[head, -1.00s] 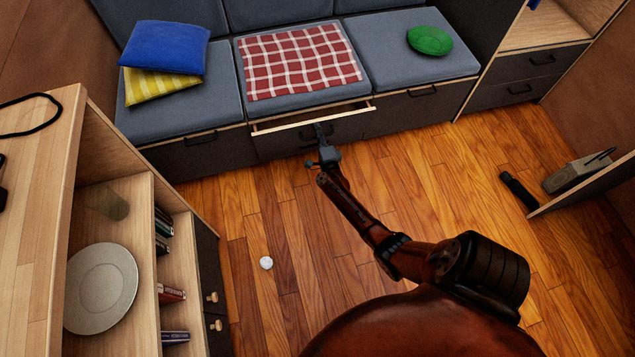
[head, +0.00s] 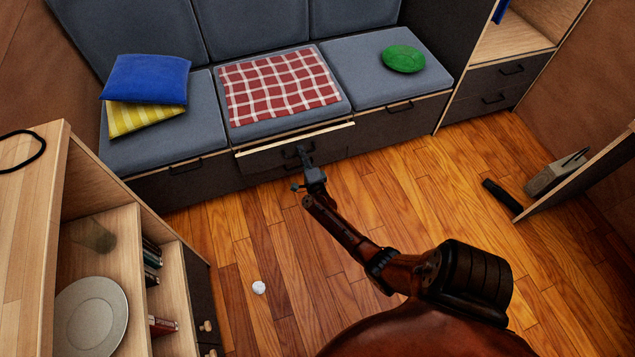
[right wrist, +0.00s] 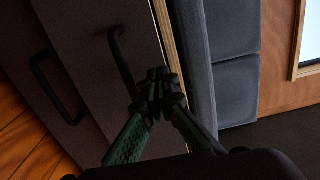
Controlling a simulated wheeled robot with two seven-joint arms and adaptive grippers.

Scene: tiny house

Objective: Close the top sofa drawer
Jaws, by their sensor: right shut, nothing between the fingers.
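The top sofa drawer (head: 270,158) is a dark front with a pale wooden top edge, under the middle seat cushion. It stands out slightly from the sofa front, with little of its inside showing. My right gripper (head: 303,152) is shut and empty, its fingertips at the drawer front. In the right wrist view the shut fingertips (right wrist: 158,82) are against or very close to the drawer front (right wrist: 90,30), beside its dark handle (right wrist: 120,60) and near the wooden edge. Whether they touch cannot be told. My left gripper is out of view.
A second handle (right wrist: 55,90) shows on the lower front. A small white ball (head: 259,287) lies on the floor. A shelf unit (head: 90,190) stands at left.

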